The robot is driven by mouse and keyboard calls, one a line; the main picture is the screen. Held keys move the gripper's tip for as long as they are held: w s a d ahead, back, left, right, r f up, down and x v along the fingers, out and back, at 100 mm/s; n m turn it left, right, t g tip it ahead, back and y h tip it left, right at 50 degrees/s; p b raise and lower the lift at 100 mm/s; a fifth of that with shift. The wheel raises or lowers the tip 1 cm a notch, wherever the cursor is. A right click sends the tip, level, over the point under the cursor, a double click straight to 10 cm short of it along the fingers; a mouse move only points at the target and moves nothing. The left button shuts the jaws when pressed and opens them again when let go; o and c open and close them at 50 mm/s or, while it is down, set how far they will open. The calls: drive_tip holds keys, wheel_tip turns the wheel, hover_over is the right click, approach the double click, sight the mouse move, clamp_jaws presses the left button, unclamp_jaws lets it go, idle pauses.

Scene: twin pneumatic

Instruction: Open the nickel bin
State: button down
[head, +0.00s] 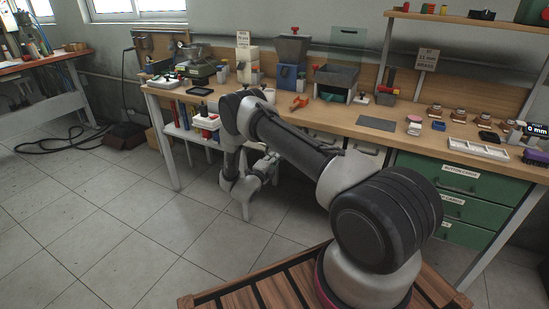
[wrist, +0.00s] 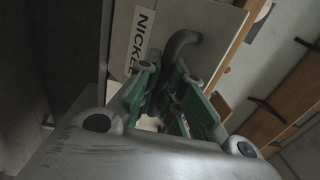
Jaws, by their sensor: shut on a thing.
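The nickel bin (wrist: 222,24) shows in the wrist view as a pale grey front with a white label (wrist: 141,40) reading "NICKEL". A dark, curved handle (wrist: 184,39) stands out from this front. My gripper (wrist: 168,88) has its green-padded fingers shut on the handle. The fingers hide the handle's lower part. In the head view my gripper (head: 268,166) is low, below the workbench top, and my arm covers much of the area around it. I cannot make out the bin or how far it is open there.
The wooden workbench (head: 400,139) runs above my gripper. Green drawers (head: 462,183) stand under its right part. Red and white bottles (head: 207,122) sit on a low shelf at the left.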

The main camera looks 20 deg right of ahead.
drive_tip(key=c, duration=1.5)
unclamp_jaws()
drive_tip(key=v, duration=1.2)
drive_tip(key=shift+f, duration=0.1)
